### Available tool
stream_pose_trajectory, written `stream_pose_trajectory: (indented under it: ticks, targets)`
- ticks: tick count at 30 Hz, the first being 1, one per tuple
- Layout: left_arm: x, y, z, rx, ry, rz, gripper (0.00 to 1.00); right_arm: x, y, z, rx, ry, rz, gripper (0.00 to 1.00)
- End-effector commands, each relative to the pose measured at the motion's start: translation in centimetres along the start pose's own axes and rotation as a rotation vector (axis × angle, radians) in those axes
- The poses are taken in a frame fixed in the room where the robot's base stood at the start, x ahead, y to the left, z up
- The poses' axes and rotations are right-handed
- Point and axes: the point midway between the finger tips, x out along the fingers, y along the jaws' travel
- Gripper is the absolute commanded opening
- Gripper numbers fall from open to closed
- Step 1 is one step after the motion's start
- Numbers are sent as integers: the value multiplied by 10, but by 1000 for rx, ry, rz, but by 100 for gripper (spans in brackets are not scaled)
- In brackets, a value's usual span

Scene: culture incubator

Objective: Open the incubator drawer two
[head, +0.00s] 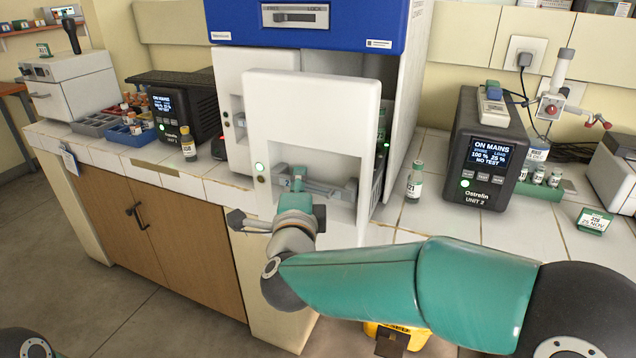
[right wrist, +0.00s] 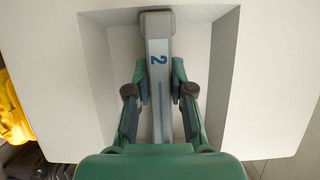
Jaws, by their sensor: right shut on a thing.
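The incubator (head: 300,35) stands on the bench in the head view, with a blue top panel and white body. The white front of drawer two (head: 312,110) stands forward of the body and the neighbouring front, with part of the drawer's side showing behind its right edge. Its recessed grey handle (head: 330,190) also shows in the right wrist view (right wrist: 158,25), marked with a blue 2. My right gripper (head: 293,205) is shut on this handle, one finger on each side in the right wrist view (right wrist: 159,75). My left gripper is out of view.
A small vial (head: 414,182) stands on the bench just right of the drawer, and another vial (head: 188,145) stands to the left. A dark power unit (head: 485,150) is farther right. A yellow object (head: 410,335) lies low below the bench.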

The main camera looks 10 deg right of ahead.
Motion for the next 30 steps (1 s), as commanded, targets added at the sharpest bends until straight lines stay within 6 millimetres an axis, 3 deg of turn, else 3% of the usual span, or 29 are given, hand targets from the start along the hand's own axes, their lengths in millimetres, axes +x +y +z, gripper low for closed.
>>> stream_pose_trajectory:
  ticks: [1, 18, 30]
  targets:
    - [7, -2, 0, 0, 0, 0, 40, -10, 9, 10, -7, -17, 11, 0]
    - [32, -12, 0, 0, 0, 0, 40, -96, 7, 44, -10, -7, 10, 0]
    - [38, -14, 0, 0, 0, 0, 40, -123, 6, 52, -10, 1, 10, 0]
